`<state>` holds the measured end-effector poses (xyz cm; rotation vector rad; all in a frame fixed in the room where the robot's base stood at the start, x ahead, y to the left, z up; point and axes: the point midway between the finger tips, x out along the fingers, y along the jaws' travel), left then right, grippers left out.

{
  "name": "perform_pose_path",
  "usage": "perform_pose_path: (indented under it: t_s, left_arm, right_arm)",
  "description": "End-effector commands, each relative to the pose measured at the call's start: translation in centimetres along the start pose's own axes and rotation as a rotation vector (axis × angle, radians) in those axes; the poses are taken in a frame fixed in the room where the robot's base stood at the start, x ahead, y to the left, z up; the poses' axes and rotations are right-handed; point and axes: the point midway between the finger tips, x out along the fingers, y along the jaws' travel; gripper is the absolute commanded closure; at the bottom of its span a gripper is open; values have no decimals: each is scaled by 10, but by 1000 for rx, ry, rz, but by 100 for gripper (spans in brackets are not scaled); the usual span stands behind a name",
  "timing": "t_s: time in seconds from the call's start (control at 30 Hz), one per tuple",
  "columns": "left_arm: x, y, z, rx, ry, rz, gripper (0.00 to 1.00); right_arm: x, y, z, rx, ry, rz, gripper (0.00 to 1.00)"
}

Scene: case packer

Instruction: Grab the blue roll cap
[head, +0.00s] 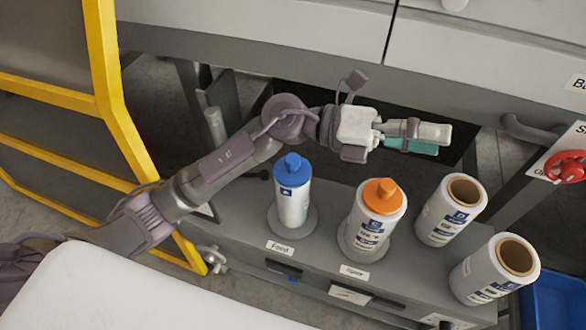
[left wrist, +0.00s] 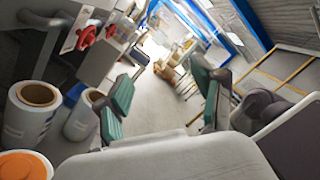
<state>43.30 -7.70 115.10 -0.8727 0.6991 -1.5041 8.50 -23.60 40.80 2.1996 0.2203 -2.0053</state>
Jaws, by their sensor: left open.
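The blue roll cap (head: 292,170) sits on top of a white roll (head: 293,206) that stands upright on a round base on the grey shelf, at the left of the row, in the head view. My left gripper (head: 432,138) is to the right of the blue cap and farther back, above the shelf. It is empty and points right, away from the cap. In the left wrist view the two green-padded fingers (left wrist: 162,88) stand apart with nothing between them. The blue cap does not show in that view. My right gripper is not in view.
An orange-capped roll (head: 381,196) stands beside the blue-capped one. A blue bin (head: 560,300) is at the lower right. A yellow frame (head: 120,115) stands on the left.

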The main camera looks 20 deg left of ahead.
Motion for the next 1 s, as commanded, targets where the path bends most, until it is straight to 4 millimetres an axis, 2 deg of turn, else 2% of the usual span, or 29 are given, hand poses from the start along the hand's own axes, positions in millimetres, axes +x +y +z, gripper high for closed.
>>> perform_pose_path:
  t_s: [0.07, 0.17, 0.2, 0.27, 0.3, 0.4, 0.5, 0.6, 0.67, 1.0]
  left_arm:
    - [-7, 27, -20, 133, 247, 162, 32]
    - [-41, 68, -32, 250, 538, 401, 32]
    - [-62, 84, -31, 280, 645, 508, 32]
    - [-98, 101, -23, 311, 785, 670, 32]
    - [-122, 108, -16, 318, 867, 773, 32]
    - [-177, 114, 5, 310, 1017, 1003, 32]
    - [-216, 109, 22, 282, 1104, 1161, 32]
    - [-235, 105, 30, 260, 1146, 1241, 32]
    - [-240, 107, 29, 253, 1156, 1259, 32]
    - [-248, 157, -4, 249, 1160, 1258, 32]
  right_arm:
    - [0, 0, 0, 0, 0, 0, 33]
    - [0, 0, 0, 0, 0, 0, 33]
    - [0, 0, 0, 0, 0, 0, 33]
    - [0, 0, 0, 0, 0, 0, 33]
    - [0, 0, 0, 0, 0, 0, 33]
    - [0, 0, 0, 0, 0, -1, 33]
    - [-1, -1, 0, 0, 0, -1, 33]
    - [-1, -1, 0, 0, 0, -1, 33]
    - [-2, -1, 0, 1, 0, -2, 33]
    - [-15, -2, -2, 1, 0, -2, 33]
